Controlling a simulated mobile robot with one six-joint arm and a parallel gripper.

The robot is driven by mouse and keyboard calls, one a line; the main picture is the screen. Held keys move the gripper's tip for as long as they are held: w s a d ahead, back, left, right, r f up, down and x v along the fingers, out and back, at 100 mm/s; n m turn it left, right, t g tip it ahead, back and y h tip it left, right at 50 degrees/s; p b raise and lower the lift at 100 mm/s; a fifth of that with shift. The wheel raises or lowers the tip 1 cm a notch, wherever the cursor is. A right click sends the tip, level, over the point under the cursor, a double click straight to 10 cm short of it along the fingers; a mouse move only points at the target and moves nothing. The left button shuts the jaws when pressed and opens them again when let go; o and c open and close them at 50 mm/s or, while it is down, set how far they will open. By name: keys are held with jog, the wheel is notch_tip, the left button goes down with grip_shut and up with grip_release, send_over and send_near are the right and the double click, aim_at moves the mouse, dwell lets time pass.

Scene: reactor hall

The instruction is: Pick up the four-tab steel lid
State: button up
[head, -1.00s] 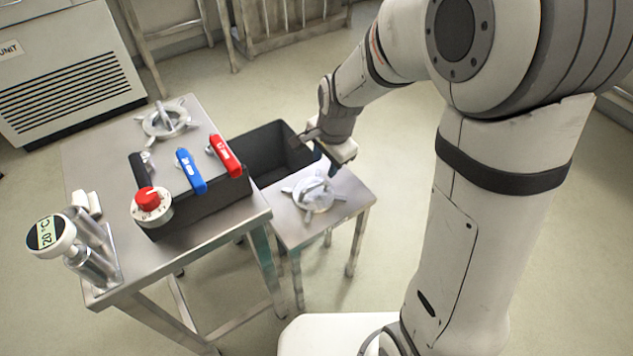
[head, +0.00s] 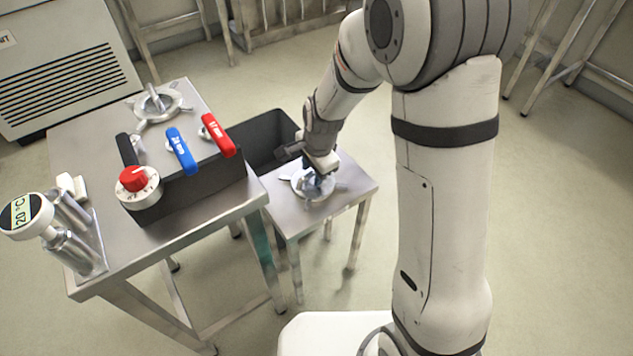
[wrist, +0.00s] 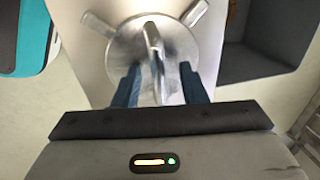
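A round steel lid (head: 308,193) with an upright handle lies on the small steel table. In the wrist view the lid (wrist: 125,48) shows two tabs at its far side; its near side is hidden by my fingers, so I cannot count all its tabs. My gripper (head: 316,182) is low over this lid. In the wrist view my gripper (wrist: 160,85) is open, with one finger on each side of the handle (wrist: 154,50) and gaps visible. A second steel piece (head: 157,104), round with several tabs and a raised middle, lies on the larger table.
The larger steel table (head: 150,240) stands left, bearing a dark block with a blue handle (head: 181,151), a red handle (head: 218,135) and a red knob (head: 133,179). A thermometer display (head: 27,214) is at its front left. A dark bin (head: 262,132) stands behind the small table (head: 345,200).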

jog(key=shift+c, duration=0.2)
grip_shut()
jog(key=shift+r, duration=0.15)
dwell(0.3)
